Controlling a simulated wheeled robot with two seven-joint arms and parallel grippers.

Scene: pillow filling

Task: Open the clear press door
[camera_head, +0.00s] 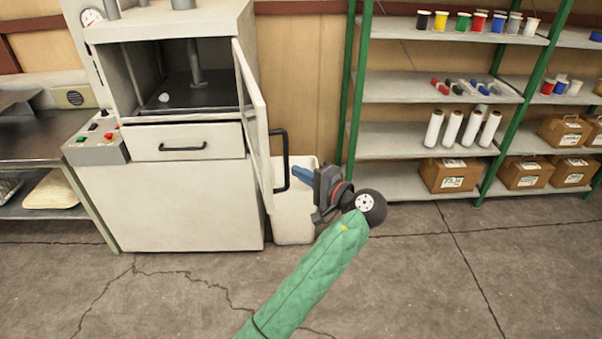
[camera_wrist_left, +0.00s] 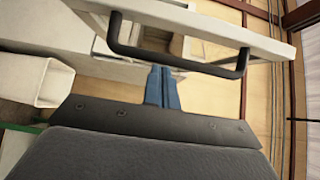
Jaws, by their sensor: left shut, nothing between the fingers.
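The clear press door (camera_head: 251,110) stands swung outward at the right side of the press (camera_head: 170,200), with the press chamber exposed. Its black handle (camera_head: 283,162) faces right in the head view. The handle also shows in the wrist view (camera_wrist_left: 180,63), across the pale door frame (camera_wrist_left: 200,22). My left gripper (camera_head: 298,172) has blue fingers, which are shut and empty. They are just right of the handle, not around it. In the wrist view the blue fingers (camera_wrist_left: 161,86) end close to the handle bar; whether they touch it I cannot tell. My right gripper is not in view.
A white bin (camera_head: 292,222) stands on the floor behind the door and handle. A green-framed shelf (camera_head: 410,88) with jars, rolls and boxes (camera_head: 450,175) is to the right. A metal table (camera_head: 40,150) is at left. The floor in front is clear.

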